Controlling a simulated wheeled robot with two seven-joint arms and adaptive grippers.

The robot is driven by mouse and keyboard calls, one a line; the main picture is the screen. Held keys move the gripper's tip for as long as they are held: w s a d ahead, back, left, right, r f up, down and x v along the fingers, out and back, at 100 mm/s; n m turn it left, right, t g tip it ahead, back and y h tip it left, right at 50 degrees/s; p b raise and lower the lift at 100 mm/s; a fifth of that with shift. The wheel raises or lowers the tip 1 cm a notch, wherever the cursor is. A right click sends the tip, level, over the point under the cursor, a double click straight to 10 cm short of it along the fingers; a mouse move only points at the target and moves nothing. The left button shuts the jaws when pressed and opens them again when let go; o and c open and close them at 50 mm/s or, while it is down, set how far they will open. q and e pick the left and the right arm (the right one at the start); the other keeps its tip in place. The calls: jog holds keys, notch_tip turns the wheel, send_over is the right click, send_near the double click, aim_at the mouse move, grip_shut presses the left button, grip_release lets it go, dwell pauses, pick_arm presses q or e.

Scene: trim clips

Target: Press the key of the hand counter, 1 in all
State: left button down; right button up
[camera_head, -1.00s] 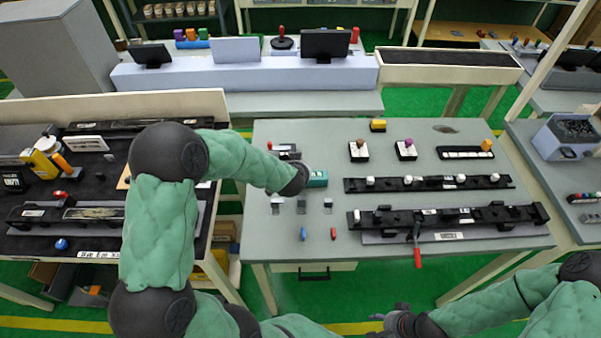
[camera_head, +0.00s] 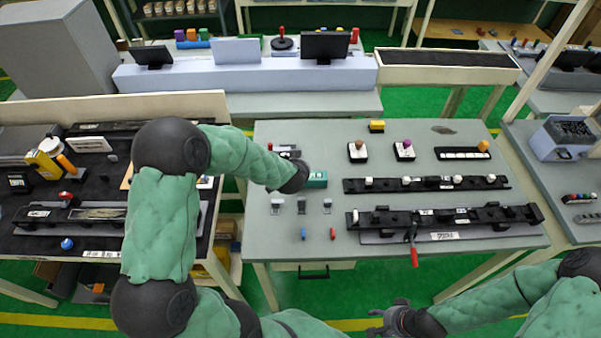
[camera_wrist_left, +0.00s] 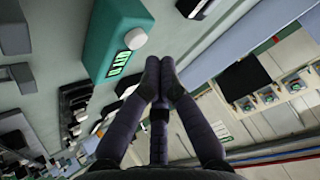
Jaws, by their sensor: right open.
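The hand counter is a teal box (camera_head: 317,180) near the left part of the grey table, partly hidden behind my left wrist in the head view. In the left wrist view the counter (camera_wrist_left: 110,35) shows a round white key (camera_wrist_left: 135,38) and a small lit green display (camera_wrist_left: 119,63). My left gripper (camera_wrist_left: 162,68) has its fingertips together, with nothing seen between them. In that picture they are just below and right of the key, apart from it. My right gripper (camera_head: 377,322) is open and empty in front of the table's front edge.
The grey table (camera_head: 400,270) also holds black rails (camera_head: 440,220), a red-handled clamp (camera_head: 414,257), small switches (camera_head: 302,206) and button boxes (camera_head: 404,150). A dark bench (camera_head: 95,190) with tools stands at left.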

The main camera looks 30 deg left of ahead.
pick_arm(q)
jog(key=shift+r+p, duration=2.35)
jog(key=shift+p, duration=0.1)
jog(key=shift+f, duration=0.1)
